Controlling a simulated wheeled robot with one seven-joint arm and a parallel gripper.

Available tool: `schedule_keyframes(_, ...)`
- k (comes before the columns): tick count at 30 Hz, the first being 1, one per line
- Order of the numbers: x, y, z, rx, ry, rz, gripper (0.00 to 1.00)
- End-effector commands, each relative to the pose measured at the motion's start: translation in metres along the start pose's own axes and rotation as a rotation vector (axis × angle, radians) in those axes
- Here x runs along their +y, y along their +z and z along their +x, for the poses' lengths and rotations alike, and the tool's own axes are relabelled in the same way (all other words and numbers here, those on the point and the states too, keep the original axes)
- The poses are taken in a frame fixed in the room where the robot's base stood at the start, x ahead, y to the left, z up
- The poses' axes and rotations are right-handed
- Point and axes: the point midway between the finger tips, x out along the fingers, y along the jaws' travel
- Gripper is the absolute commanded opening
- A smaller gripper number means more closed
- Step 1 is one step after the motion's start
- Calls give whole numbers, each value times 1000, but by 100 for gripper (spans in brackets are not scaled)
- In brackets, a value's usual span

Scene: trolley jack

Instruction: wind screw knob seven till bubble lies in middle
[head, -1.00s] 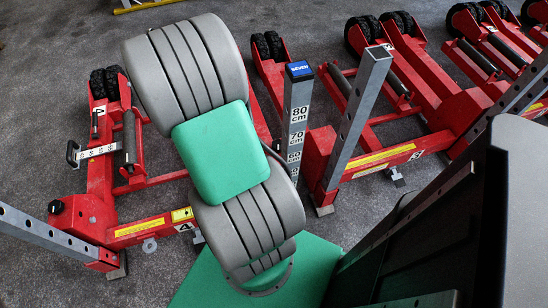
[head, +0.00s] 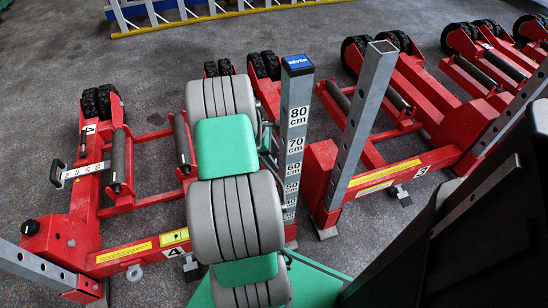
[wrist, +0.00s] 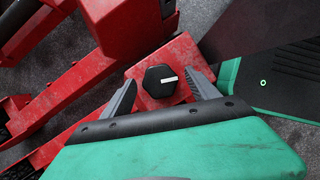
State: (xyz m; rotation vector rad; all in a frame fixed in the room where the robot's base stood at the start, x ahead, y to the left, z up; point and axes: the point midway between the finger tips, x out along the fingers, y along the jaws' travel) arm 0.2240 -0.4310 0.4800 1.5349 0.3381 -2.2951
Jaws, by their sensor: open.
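In the wrist view a black faceted knob (wrist: 161,81) with a white pointer line sits on a red block (wrist: 150,104). My gripper (wrist: 160,77) is open, with one grey finger at the left and one at the right of the knob. I cannot tell whether they touch it. In the head view a grey post (head: 296,130) bears a blue plate (head: 297,63) reading SEVEN and a cm scale. My arm hides this knob and my gripper there. I see no bubble in either view.
Red jacks with black wheels stand in a row, one (head: 75,225) at left marked 4 with its own black knob (head: 30,227). A perforated steel post (head: 362,125) rises right of my arm. A ladder (head: 190,18) lies behind. Grey floor is open at back left.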

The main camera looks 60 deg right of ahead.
Motion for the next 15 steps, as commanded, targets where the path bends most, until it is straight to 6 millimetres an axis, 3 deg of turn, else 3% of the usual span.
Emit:
schedule_keyframes(2,0,0,0,0,0,0,69)
schedule_keyframes(15,0,0,0,0,0,0,33)
